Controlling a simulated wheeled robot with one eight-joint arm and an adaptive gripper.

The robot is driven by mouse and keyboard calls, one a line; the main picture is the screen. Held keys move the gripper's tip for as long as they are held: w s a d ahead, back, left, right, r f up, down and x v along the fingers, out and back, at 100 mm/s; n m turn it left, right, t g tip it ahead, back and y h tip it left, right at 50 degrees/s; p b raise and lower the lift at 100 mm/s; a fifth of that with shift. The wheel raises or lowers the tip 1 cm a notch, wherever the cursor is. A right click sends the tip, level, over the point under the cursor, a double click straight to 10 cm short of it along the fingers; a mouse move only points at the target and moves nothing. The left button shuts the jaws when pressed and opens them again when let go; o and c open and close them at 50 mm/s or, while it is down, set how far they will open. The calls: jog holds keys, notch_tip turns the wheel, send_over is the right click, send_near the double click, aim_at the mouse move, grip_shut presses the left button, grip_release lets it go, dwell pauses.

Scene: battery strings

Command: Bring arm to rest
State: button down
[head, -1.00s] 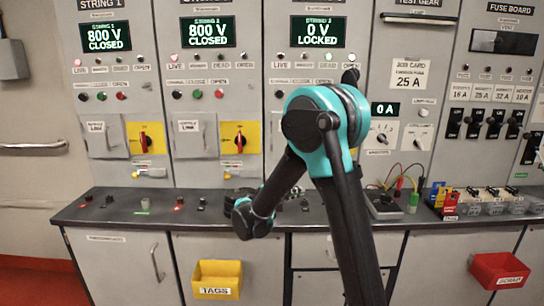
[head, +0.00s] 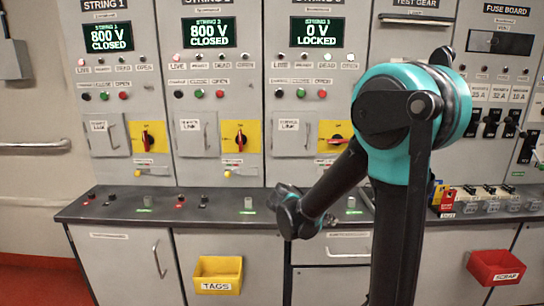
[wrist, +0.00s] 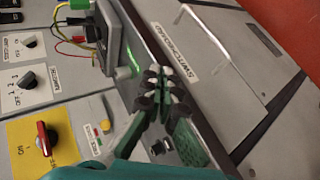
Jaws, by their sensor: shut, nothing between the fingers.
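My arm rises at the right of the middle in the head view, with its teal elbow (head: 408,120) in front of the test gear panel. The forearm slopes down left, and its dark end (head: 297,212) is over the counter's front edge below the third string panel. The fingers are not clear there. In the wrist view my gripper (wrist: 165,88) is shut and empty, its green and dark fingers together above the counter strip. They appear apart from the panel and the cabinet door. The test gear and part of the counter are hidden behind the arm.
Three displays read 800 V closed, 800 V closed and 0 V locked (head: 317,32). A grey counter (head: 130,214) runs below the panels. A yellow tags bin (head: 218,274) and a red scrap bin (head: 496,267) jut from the lower cabinets. A meter with leads (wrist: 101,40) shows in the wrist view.

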jog(key=s+f+m+y, duration=0.1)
jog(key=s+f+y, duration=0.2)
jog(key=s, duration=0.3)
jog(key=s+f+m+g+y, duration=0.1)
jog(key=s+f+y, duration=0.2)
jog(key=s, duration=0.4)
jog(key=s+f+m+y, duration=0.2)
jog(key=s+f+y, duration=0.1)
jog(key=s, duration=0.3)
jog(key=shift+s+a+f, duration=0.35)
jog(key=shift+a+f, duration=0.05)
jog(key=shift+a, duration=0.05)
jog(key=c, duration=2.3)
grip_release()
